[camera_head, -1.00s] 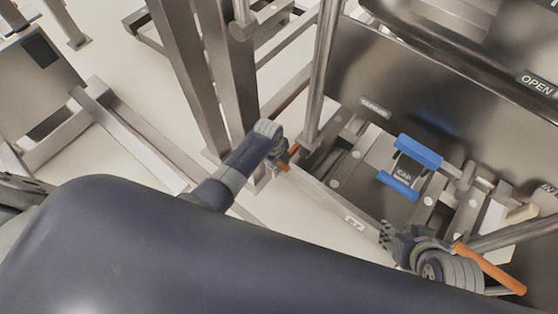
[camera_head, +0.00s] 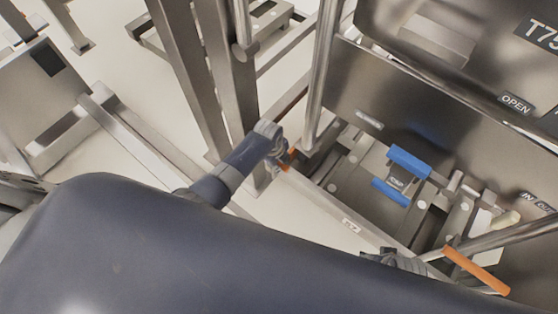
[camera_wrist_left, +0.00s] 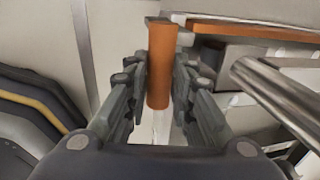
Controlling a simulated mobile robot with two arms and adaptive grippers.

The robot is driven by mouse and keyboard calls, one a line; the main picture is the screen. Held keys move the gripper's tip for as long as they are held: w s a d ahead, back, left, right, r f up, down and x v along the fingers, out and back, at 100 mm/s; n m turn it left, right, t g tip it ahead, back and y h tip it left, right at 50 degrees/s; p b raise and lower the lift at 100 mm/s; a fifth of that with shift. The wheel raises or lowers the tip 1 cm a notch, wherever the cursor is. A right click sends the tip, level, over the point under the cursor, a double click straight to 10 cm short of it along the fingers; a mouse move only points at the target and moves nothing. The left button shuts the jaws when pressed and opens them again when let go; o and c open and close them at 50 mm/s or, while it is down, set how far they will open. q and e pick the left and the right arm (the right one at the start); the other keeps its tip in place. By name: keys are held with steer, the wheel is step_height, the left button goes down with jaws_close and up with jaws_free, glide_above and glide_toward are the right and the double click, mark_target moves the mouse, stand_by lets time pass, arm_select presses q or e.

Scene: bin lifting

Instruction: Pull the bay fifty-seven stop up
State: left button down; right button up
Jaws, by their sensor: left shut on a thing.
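A label that seems to read 57 (camera_head: 351,225) is on the beam, right of this gripper. My right gripper (camera_head: 395,262) is at the lower right, largely hidden behind my dark arm. Its fingertips cannot be made out.
A steel bin (camera_head: 440,110) with an OPEN label fills the right. A blue handle (camera_head: 410,161) sits below its panel. An orange bar (camera_head: 477,271) and a metal tube (camera_head: 500,236) are at the lower right. Upright steel posts (camera_head: 195,80) stand behind my left gripper.

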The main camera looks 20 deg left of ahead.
arm_select(q)
steer(key=shift+w+r, duration=0.1)
steer(key=shift+r, duration=0.1)
steer(key=c, duration=1.4)
jaws_free()
steer(key=shift+o, duration=0.2)
steer(key=shift+r, duration=0.1)
step_height(320, 180, up, 12)
steer(key=s, duration=0.2)
steer(key=shift+s+a, duration=0.25)
steer(key=shift+a, duration=0.2)
steer(key=shift+f, duration=0.2)
